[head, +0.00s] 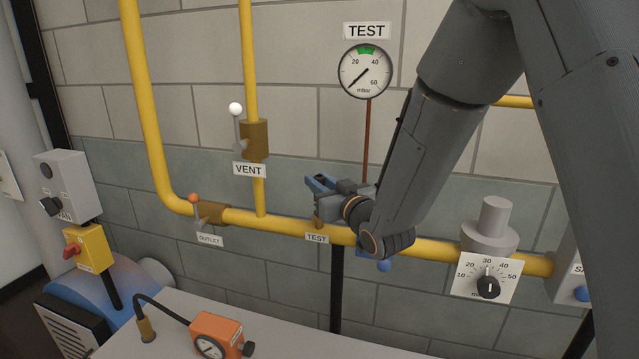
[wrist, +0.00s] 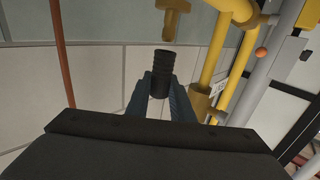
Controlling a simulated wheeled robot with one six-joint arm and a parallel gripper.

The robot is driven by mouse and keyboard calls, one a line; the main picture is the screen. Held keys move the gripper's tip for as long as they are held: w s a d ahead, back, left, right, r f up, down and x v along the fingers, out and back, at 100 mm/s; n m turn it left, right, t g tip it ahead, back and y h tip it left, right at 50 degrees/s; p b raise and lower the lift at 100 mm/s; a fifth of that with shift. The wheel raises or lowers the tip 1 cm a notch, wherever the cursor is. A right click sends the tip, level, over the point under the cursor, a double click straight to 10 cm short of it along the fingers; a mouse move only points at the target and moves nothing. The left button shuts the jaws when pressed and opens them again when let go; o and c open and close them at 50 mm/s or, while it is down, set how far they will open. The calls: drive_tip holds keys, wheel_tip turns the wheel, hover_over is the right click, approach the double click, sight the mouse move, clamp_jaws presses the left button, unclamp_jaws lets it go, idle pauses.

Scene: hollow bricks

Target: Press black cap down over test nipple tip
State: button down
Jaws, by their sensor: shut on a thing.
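My gripper (wrist: 161,98) is shut on a black cap (wrist: 161,68), a ribbed dark cylinder between the two blue-grey fingers in the wrist view. The brass test nipple (wrist: 174,20) is just beyond the cap, and its narrow tip points towards it. A small gap shows between tip and cap, which look slightly out of line. In the head view my gripper (head: 321,184) is just above the yellow pipe at the lower TEST label (head: 317,238). A bit of the brass nipple (head: 318,221) shows there. I cannot make out the cap in that view.
A thin red-brown tube (head: 368,140) runs down from the TEST gauge (head: 365,71) behind my arm. The VENT valve (head: 254,140) and OUTLET valve (head: 212,212) are to the left. A regulator (head: 490,228) is at right. A grey bench top (head: 265,335) lies below.

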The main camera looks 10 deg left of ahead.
drive_tip(key=shift+f+b, duration=1.9)
drive_tip(key=shift+f, duration=0.3)
idle(0.5)
drive_tip(key=c, duration=1.5)
unclamp_jaws()
drive_tip(key=shift+o, duration=0.2)
drive_tip(key=b+v, duration=0.2)
drive_tip(key=v, duration=0.6)
